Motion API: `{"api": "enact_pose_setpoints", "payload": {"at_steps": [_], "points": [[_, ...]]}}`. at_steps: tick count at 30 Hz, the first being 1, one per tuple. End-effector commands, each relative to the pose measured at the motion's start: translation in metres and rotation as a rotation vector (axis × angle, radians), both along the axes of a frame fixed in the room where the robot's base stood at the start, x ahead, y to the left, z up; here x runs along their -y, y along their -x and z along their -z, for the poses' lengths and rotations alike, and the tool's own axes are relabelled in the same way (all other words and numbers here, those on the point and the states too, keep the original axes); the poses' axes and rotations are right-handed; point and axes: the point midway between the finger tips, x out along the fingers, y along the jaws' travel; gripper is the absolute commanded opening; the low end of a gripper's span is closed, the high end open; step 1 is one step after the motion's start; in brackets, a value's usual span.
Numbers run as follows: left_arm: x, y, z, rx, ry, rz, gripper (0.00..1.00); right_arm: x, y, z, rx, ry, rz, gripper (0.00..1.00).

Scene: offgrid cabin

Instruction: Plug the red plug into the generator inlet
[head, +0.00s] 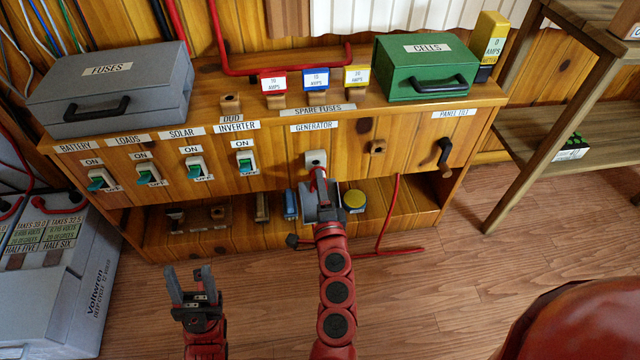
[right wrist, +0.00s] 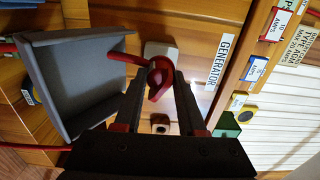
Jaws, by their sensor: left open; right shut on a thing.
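The generator inlet (head: 316,158) is a pale square plate on the wooden panel under the GENERATOR label. My right gripper (head: 322,196) is in front of and just below it, shut on the red plug (head: 318,178). In the right wrist view the red plug (right wrist: 160,80) sits between the fingertips, with its red cord bending off to the left. The inlet plate (right wrist: 161,54) shows behind it, partly covered. I cannot tell whether the plug touches the inlet or is in it. My left gripper (head: 191,288) is open and empty, low over the floor in front of the cabinet.
A grey open bin (right wrist: 75,70) is close beside my right gripper. A row of green switches (head: 245,162) is left of the inlet; a black crank (head: 444,152) is to the right. A red cable (head: 390,215) hangs to the floor.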

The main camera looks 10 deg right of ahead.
Motion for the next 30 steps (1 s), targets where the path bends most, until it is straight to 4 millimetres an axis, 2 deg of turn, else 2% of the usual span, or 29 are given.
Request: {"api": "enact_pose_setpoints", "payload": {"at_steps": [11, 30], "points": [[0.0, 0.0, 0.0, 0.0, 0.0, 0.0, 0.5, 0.0, -0.001, 0.0, 0.0, 0.0, 0.0, 0.0], [0.0, 0.0, 0.001, 0.0, 0.0, 0.0, 0.5, 0.0, -0.016, -0.001, 0.002, 0.0, 0.001, 0.0]]}}
